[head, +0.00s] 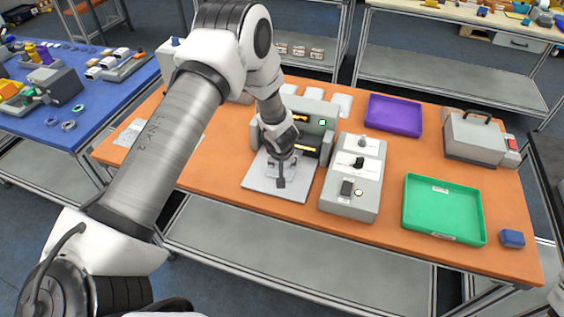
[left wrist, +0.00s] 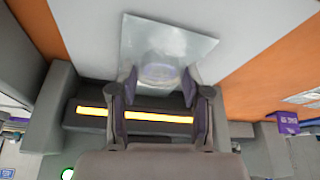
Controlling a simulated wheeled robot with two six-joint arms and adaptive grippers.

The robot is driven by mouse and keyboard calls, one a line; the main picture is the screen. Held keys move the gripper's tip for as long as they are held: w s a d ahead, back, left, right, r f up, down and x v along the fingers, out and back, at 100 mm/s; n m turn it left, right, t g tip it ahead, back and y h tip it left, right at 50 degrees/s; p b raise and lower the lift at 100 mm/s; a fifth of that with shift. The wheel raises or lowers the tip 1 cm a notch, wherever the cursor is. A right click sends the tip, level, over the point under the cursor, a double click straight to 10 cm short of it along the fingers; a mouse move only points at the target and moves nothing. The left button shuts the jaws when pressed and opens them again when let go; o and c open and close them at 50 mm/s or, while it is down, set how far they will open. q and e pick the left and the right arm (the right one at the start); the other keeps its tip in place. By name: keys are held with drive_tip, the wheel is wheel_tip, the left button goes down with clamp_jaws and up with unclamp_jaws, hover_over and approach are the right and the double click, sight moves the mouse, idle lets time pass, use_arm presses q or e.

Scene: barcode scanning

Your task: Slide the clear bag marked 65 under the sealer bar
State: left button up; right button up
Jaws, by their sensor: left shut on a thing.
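The clear bag (left wrist: 205,45) lies flat over the pale plate (head: 262,182) in front of the sealer, with a pale round item inside it. No number can be read on it. My left gripper (head: 281,172), also in the left wrist view (left wrist: 160,92), is shut on the bag's edge nearest the sealer. The grey sealer (head: 325,110) stands just behind the plate. Its glowing orange bar (left wrist: 90,111) shows beyond the fingers in the left wrist view. My left arm hides part of the sealer in the head view. My right gripper is out of view.
A grey control box (head: 350,205) stands right of the plate. A green tray (head: 443,236), a purple tray (head: 395,115), a grey case with a handle (head: 475,138) and a blue block (head: 512,239) are farther right. White sheets lie left of my arm. Orange table (head: 225,165) is bare left of the plate.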

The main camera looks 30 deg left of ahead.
use_arm(q)
drive_tip(key=o, duration=1.3)
drive_tip(key=shift+c, duration=0.2)
drive_tip(key=v, duration=1.2)
drive_tip(key=s+f+m+g+y, duration=0.1)
drive_tip(key=s+f+m+g, duration=0.15)
drive_tip(key=s+f, duration=1.15)
drive_tip(key=s+d+f+m+g+h, duration=0.15)
drive_tip(key=s+d, duration=0.25)
drive_tip(key=s, duration=0.4)
drive_tip(key=s+d+f+m+h, duration=0.1)
drive_tip(key=s+d+f+h, duration=0.2)
drive_tip(key=s, duration=0.6)
wheel_tip(320, 180, down, 10)
drive_tip(key=y+b, duration=0.1)
drive_tip(key=b, duration=0.9)
drive_tip(key=shift+w+d, duration=0.35)
